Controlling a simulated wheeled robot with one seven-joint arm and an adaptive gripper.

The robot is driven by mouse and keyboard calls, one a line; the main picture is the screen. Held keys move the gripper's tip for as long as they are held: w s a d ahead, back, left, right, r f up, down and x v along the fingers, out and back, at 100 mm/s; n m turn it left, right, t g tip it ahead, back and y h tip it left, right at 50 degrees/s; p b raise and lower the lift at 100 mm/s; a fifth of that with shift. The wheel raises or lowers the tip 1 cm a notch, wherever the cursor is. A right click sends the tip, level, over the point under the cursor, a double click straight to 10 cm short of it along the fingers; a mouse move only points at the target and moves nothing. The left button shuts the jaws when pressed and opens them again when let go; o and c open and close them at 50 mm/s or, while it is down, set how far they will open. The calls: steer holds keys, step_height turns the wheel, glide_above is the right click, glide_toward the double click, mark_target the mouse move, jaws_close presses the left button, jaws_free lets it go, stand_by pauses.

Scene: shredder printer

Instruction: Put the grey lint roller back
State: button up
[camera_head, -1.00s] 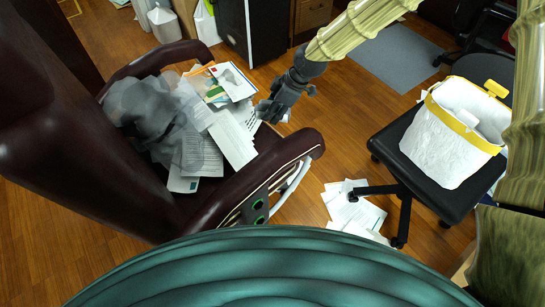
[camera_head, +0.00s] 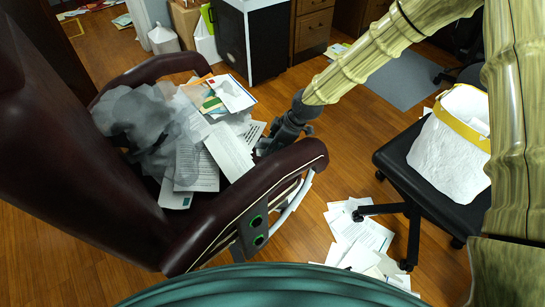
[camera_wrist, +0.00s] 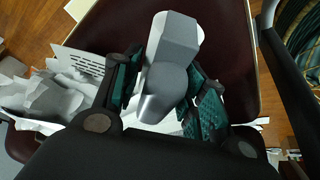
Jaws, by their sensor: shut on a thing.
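The grey lint roller (camera_wrist: 174,42) shows in the wrist view as a pale faceted head with a darker rounded part below it. My gripper (camera_wrist: 168,88) is shut on it, with a teal pad on each side. In the head view my gripper (camera_head: 268,147) is at the inner side of the brown leather chair's right armrest (camera_head: 290,162). The roller cannot be made out there. In the wrist view the dark red chair seat (camera_wrist: 225,55) and white papers lie behind the roller. I cannot tell whether it touches them.
Papers and envelopes (camera_head: 228,150) and grey crumpled sheets (camera_head: 135,115) cover the chair seat. A black stool (camera_head: 400,165) at the right bears a white bin with a yellow rim (camera_head: 450,150). Loose papers (camera_head: 355,240) lie on the floor between. A black-sided cabinet (camera_head: 265,45) stands behind.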

steer(key=shift+f+b, duration=0.3)
steer(key=shift+f, duration=1.8)
steer(key=o, duration=1.4)
steer(key=shift+f, duration=0.1)
steer(key=shift+c, duration=0.2)
steer(key=p+v, duration=0.1)
steer(key=v, duration=1.1)
steer(key=shift+d+p, duration=0.1)
steer(key=shift+p, duration=0.3)
